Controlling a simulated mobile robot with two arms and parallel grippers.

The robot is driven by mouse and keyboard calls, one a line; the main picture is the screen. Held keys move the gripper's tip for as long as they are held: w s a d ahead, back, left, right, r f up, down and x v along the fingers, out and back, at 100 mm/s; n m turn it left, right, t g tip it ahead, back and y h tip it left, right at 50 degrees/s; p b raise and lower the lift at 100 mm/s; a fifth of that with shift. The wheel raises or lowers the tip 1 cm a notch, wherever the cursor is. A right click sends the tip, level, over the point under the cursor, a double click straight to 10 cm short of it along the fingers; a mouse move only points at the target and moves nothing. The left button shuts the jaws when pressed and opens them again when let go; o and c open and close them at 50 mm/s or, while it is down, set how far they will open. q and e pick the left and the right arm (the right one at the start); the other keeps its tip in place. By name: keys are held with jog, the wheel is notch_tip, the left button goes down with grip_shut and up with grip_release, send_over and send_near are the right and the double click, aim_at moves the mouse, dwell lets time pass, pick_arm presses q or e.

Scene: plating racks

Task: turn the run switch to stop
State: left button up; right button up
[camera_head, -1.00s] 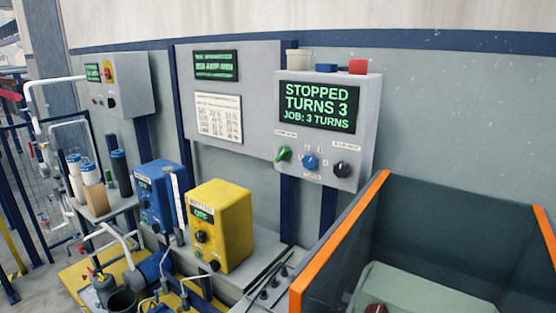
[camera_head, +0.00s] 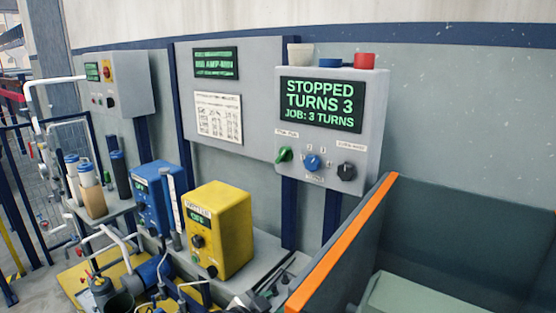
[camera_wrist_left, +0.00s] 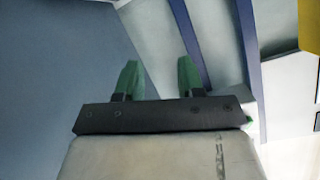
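The grey control box (camera_head: 376,120) hangs on the wall panel at right of centre in the head view. Its screen (camera_head: 320,104) reads STOPPED, TURNS 3, JOB: 3 TURNS. A green knob (camera_head: 284,155) is at its lower left, under a small label too blurred to read surely; I take it for the run switch. A blue knob (camera_head: 312,162) and a black knob (camera_head: 347,172) are to its right. In the left wrist view my left gripper (camera_wrist_left: 158,78) has its two green-tinted fingers apart with nothing between them. No knob shows clearly there. My right gripper is not in view.
An orange-edged dark bin (camera_head: 345,245) stands below the box at right. A yellow unit (camera_head: 228,235) and a blue unit (camera_head: 150,190) stand on the bench at left. Wall space right of the box is clear.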

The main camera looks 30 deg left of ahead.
pick_arm(q)
jog(key=w+a+r+m+t+h, duration=0.1)
jog(key=w+a+r+t, duration=0.1)
jog(key=w+a+r, duration=0.3)
jog(key=w+a+r+m+t+h, duration=0.1)
jog(key=w+r+t, duration=0.15)
jog(key=r, duration=0.45)
jog(key=m+t+h, duration=0.2)
jog(key=m+h, duration=0.1)
send_near(280, 158)
jog(key=p+x, duration=0.4)
jog(key=x, duration=0.4)
jog(key=shift+w+d+r, duration=0.1)
jog(key=shift+w+r, duration=0.15)
jog(key=shift+w+d, duration=0.15)
jog(key=shift+w, duration=0.25)
grip_shut()
